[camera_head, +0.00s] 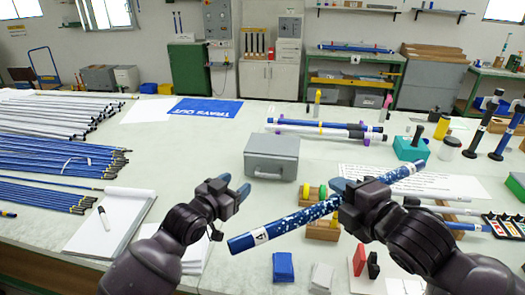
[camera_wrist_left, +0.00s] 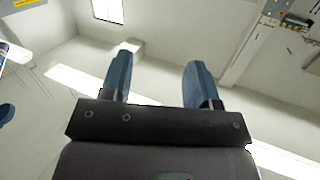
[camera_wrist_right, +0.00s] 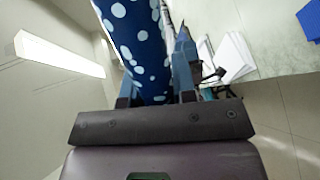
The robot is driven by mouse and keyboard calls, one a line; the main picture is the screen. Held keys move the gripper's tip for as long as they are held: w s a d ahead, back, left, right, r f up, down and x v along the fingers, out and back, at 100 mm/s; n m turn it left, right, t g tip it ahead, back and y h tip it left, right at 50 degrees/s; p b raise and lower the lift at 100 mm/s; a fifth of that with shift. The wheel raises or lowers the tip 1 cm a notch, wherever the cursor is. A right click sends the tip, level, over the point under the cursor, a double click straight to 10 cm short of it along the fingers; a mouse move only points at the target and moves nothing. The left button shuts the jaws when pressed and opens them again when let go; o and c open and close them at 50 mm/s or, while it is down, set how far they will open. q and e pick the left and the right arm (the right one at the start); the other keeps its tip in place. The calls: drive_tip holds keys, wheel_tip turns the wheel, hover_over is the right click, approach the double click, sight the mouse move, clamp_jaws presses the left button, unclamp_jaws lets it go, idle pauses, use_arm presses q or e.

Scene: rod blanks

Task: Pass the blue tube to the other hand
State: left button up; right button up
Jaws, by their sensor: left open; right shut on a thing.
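The blue tube (camera_head: 290,222) has white speckles and a white label near its left end. It is held in the air above the table, tilted up toward the right. My right gripper (camera_head: 345,190) is shut on it right of its middle; the speckled tube (camera_wrist_right: 138,45) also fills the space between the fingers in the right wrist view. My left gripper (camera_head: 234,188) is open and empty, left of the tube and apart from it. In the left wrist view the left fingers (camera_wrist_left: 158,85) stand apart with only wall and ceiling behind them.
A grey metal box (camera_head: 272,157) stands behind the grippers. Bundles of blue and white rods (camera_head: 60,150) lie at the left, beside a notepad (camera_head: 112,222) with a pen. A green block (camera_head: 410,149), bottles and stands crowd the right. Small blocks (camera_head: 283,268) sit at the front.

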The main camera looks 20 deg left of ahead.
use_arm(q)
drive_tip(key=w+d+r+m+g+h, duration=0.1)
drive_tip(key=w+d+r+g+h, duration=0.15)
drive_tip(key=r, duration=0.35)
drive_tip(key=w+d+r+g+h, duration=0.1)
drive_tip(key=d+r+g+h, duration=0.15)
drive_tip(key=r, duration=0.25)
drive_tip(key=w+d+r+m+g+h, duration=0.1)
drive_tip(key=d+r, duration=0.3)
drive_tip(key=r, duration=0.2)
drive_tip(key=s+m+g+y, duration=0.1)
drive_tip(key=s+g, duration=1.3)
drive_tip(key=x, duration=1.2)
drive_tip(key=shift+d+r, duration=0.3)
drive_tip(key=shift+d, duration=0.05)
drive_tip(key=shift+w, duration=0.1)
drive_tip(key=c, duration=0.9)
drive_tip(key=shift+c, duration=0.6)
use_arm(e)
drive_tip(key=o, duration=1)
